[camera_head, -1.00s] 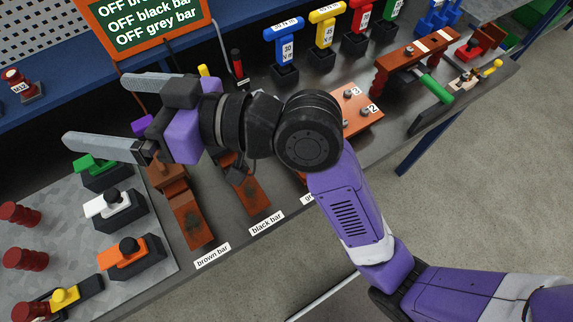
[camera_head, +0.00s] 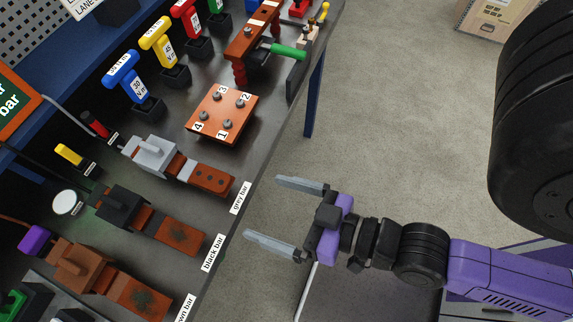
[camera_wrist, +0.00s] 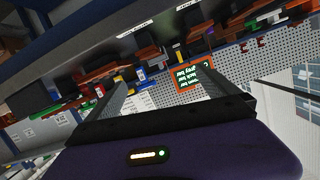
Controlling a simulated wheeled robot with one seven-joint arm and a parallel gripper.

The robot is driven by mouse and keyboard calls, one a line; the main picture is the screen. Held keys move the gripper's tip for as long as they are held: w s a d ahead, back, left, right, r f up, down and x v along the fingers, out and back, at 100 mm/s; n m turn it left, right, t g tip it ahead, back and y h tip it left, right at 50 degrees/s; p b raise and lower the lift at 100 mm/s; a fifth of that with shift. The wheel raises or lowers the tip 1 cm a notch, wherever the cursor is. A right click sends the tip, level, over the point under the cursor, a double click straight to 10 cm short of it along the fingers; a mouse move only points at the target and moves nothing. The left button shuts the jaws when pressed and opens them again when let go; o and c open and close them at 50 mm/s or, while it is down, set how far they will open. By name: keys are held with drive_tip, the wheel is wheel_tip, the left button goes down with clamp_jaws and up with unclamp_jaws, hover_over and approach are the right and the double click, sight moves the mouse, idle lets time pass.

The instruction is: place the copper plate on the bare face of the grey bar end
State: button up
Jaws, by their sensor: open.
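The grey bar end (camera_head: 188,171) extends from a grey clamp-like block (camera_head: 152,156) toward the bench's front edge, beside the "grey bar" label. A reddish-brown piece with several dark holes (camera_head: 212,180) lies flat at its outer end. It looks like the copper plate, with a pale strip of the bar showing beside it. I cannot tell how closely it sits on the face. My gripper (camera_head: 260,208) is open and empty, past the bench's front edge, apart from the bar. In the wrist view its two fingers (camera_wrist: 180,100) have nothing between them.
The black bar end (camera_head: 180,236) and brown bar end (camera_head: 143,297), both with dark smudges, lie nearer. A copper-coloured block with numbered bolts (camera_head: 222,115) sits behind the grey bar. Coloured T-handled tools (camera_head: 130,85) line the back. Open floor lies right of the bench.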

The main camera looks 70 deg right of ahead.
drive_tip(key=s, duration=0.1)
drive_tip(key=s+d+n, duration=0.1)
drive_tip(key=s, duration=0.1)
drive_tip(key=s+d+r+n, duration=0.1)
drive_tip(key=s, duration=0.1)
drive_tip(key=shift+d, duration=0.2)
drive_tip(key=shift+f, duration=0.1)
idle(0.9)
